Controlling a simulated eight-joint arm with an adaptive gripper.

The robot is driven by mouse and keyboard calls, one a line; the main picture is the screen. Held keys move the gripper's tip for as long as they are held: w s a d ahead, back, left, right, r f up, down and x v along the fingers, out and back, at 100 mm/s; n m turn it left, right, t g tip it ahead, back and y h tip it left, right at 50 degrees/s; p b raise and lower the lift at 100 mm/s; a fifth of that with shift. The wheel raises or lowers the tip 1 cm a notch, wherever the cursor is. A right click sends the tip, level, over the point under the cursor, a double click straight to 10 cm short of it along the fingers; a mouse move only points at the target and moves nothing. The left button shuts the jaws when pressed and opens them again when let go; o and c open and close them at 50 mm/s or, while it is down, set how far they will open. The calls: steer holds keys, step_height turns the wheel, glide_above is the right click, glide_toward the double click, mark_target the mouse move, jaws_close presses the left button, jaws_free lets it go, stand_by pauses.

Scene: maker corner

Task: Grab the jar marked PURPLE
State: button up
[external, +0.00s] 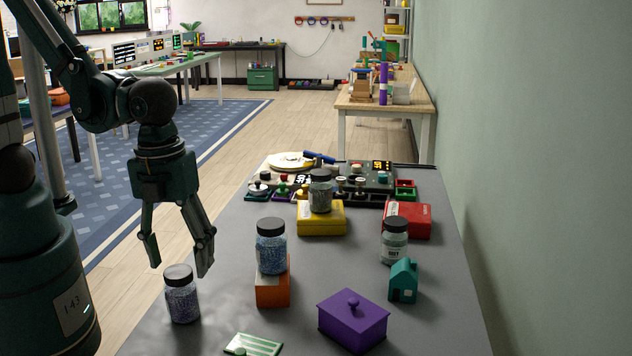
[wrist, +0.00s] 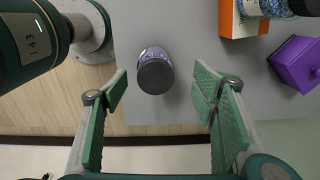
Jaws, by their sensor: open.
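A dark-lidded jar with purple-blue contents (external: 182,302) stands upright on the grey table near its left edge. In the wrist view this jar (wrist: 152,54) shows from above, lid toward me, between my finger lines and slightly ahead. My gripper (external: 180,264) is open and empty, with its fingertips just above and around the jar's lid level; it also shows in the wrist view (wrist: 161,90). Other jars are a blue-filled one (external: 271,250) on an orange block, a greyish one (external: 320,196) on a yellow box, and a pale one (external: 394,246) by a red box. I cannot read any label.
The orange block (external: 272,289) and a purple lidded box (external: 353,324) stand right of the near jar. A teal house (external: 403,281) and a green-white card (external: 253,345) are also on the table (external: 225,240). Bare table lies between the near jar and orange block.

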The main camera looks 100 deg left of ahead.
mark_target(179, 271)
steer(key=shift+s+d+f+m, duration=0.15)
steer(key=shift+f+m, duration=0.45)
steer(key=shift+f, duration=0.5)
steer(key=shift+f+b, duration=0.6)
steer(key=shift+f, duration=0.7)
steer(key=shift+f, duration=0.1)
steer(key=shift+s+f+b, duration=0.1)
steer(key=shift+f+b, duration=0.95)
steer(key=shift+f, duration=1.4)
steer(key=shift+c, duration=0.2)
steer(key=c, duration=1.1)
